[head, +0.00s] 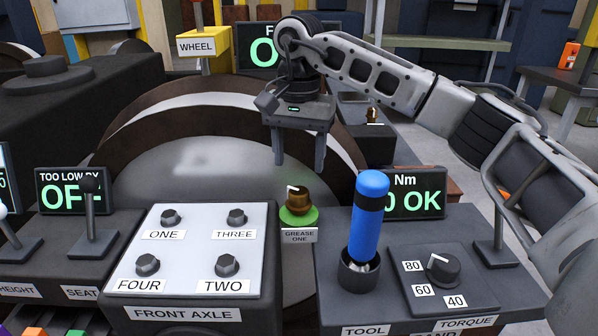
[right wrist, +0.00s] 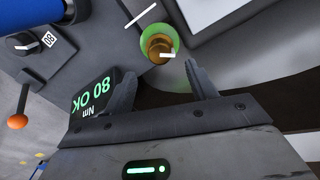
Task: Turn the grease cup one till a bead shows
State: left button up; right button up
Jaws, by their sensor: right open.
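The grease cup one (head: 297,199) is a small brass knob with a white mark on its top, sitting on a green base above a label reading GREASE ONE (head: 299,236). It also shows in the right wrist view (right wrist: 157,45), ahead of the fingers. My right gripper (head: 299,163) is open and empty, above and slightly behind the cup in the head view, with its fingers pointing down. In the right wrist view its two fingertips (right wrist: 162,80) are apart, with the cup beyond the gap between them. I cannot make out a bead. My left gripper is not in view.
A blue-handled tool (head: 369,220) stands upright in a holder right of the cup, near the torque dial (head: 438,268). The FRONT AXLE panel (head: 196,255) with several bolts lies left. A large wheel (head: 200,160) stands behind. The Nm display (head: 415,195) reads OK.

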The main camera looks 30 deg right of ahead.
aim_at(299, 190)
pick_arm(q)
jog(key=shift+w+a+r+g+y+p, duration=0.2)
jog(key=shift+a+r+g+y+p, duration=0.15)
jog(key=shift+p, duration=0.7)
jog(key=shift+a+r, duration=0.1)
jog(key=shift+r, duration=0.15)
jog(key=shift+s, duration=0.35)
pick_arm(e)
notch_tip(299, 190, up, 9)
jog(key=shift+r, duration=0.2)
